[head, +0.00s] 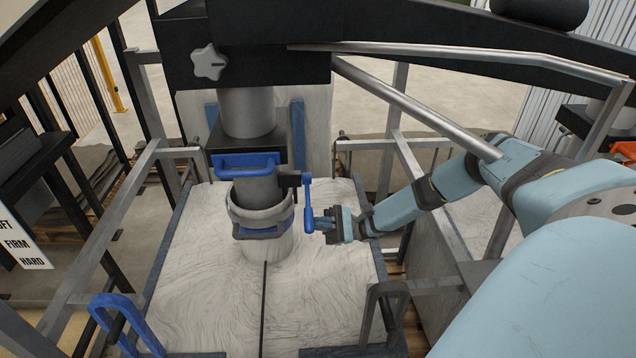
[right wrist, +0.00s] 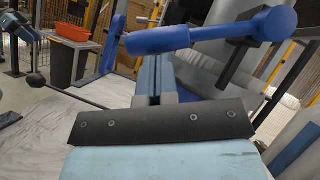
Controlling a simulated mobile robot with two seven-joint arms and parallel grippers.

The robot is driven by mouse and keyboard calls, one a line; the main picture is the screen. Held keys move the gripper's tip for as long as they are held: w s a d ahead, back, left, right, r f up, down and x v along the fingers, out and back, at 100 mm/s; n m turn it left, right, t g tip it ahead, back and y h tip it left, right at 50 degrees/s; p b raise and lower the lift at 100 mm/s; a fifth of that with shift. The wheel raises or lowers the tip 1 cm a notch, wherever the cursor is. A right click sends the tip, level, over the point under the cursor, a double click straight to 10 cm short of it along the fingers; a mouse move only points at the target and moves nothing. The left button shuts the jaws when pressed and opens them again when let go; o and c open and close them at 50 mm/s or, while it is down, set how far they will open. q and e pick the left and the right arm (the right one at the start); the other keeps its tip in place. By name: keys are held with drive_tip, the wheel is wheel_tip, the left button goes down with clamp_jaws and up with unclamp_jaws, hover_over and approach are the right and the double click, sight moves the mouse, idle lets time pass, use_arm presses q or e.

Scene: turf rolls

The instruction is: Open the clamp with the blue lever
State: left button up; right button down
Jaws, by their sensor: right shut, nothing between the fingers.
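The clamp (head: 258,212) is a grey ring with blue parts around the upright metal cylinder at the centre of the head view. Its blue lever (head: 308,206) hangs down on the clamp's right side. In the right wrist view the blue lever (right wrist: 160,40) lies across the top, just beyond my fingers. My right gripper (head: 324,223) is shut and empty, close to the right of the lever's lower end. In the right wrist view my gripper's fingers (right wrist: 153,78) are together below the lever; whether they touch it I cannot tell. My left gripper is out of view.
A pale table (head: 200,290) with a dark slot lies under the clamp. A blue handle (head: 255,160) sits above the clamp. Metal frame rails (head: 110,220) flank the table, and a bent bar (head: 372,300) stands at the front right.

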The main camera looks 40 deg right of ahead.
drive_tip(key=shift+a+r, duration=0.1)
drive_tip(key=shift+r, duration=0.05)
idle(0.3)
drive_tip(key=shift+s+a+r+p, duration=0.1)
drive_tip(key=shift+s+r+p, duration=0.05)
drive_tip(key=shift+p, duration=0.15)
